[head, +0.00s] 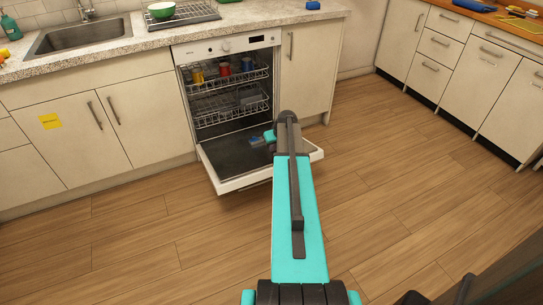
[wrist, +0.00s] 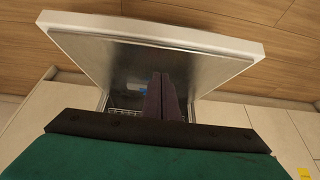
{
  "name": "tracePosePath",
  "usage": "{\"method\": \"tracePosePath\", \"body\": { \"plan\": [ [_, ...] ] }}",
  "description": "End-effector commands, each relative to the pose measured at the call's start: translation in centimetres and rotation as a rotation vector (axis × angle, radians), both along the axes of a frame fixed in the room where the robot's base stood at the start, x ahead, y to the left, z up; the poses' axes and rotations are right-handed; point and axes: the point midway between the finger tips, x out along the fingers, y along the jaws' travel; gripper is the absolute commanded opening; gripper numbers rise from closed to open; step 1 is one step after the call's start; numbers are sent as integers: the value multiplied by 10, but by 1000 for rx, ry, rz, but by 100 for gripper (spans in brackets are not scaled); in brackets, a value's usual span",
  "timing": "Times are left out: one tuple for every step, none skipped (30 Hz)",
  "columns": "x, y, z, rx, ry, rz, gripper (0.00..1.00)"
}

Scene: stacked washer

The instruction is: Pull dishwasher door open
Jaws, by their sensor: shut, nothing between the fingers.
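The dishwasher door (head: 222,160) is swung down and lies open, close to level, in front of the dishwasher; its dark inner face and pale rim show. It also fills the upper middle of the wrist view (wrist: 100,58). My gripper (head: 262,139) is over the inner face of the door, partly hidden by my arm in the head view. In the wrist view its dark fingers (wrist: 161,78) are together with nothing between them. I cannot tell whether they touch the door. The dishwasher (head: 228,45) stands with its inside exposed.
An upper rack (head: 222,83) with colored cups and a lower rack (head: 228,108) sit inside the dishwasher. Cabinets (head: 75,125) flank it, under a counter with a sink (head: 80,35). The wooden floor (head: 150,240) in front is clear.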

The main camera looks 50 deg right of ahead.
Motion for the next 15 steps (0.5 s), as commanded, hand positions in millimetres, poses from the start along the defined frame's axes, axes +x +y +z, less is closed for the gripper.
{"method": "tracePosePath", "body": {
  "plan": [
    [-2,-8,8,-10,-2,-4,0],
    [-3,-11,10,-13,-3,-4,0],
    [-3,-13,11,-17,-4,-5,0],
    [-3,-14,12,-19,-4,-5,0],
    [-4,-14,12,-19,-4,-5,0],
    [-4,-14,12,-19,-4,-5,0],
    [-4,-14,11,-19,-4,-5,0],
    [-4,-14,11,-19,-4,-5,0],
    [-4,-14,11,-19,-4,-5,0],
    [-4,-13,11,-19,-4,-5,0],
    [-4,-13,11,-19,-4,-5,0],
    [-4,-13,11,-19,-4,-4,0],
    [-3,-13,11,-19,-4,-4,0],
    [-3,-13,11,-19,-4,-4,0],
    [-3,-13,10,-18,-3,-4,0]
  ]
}}
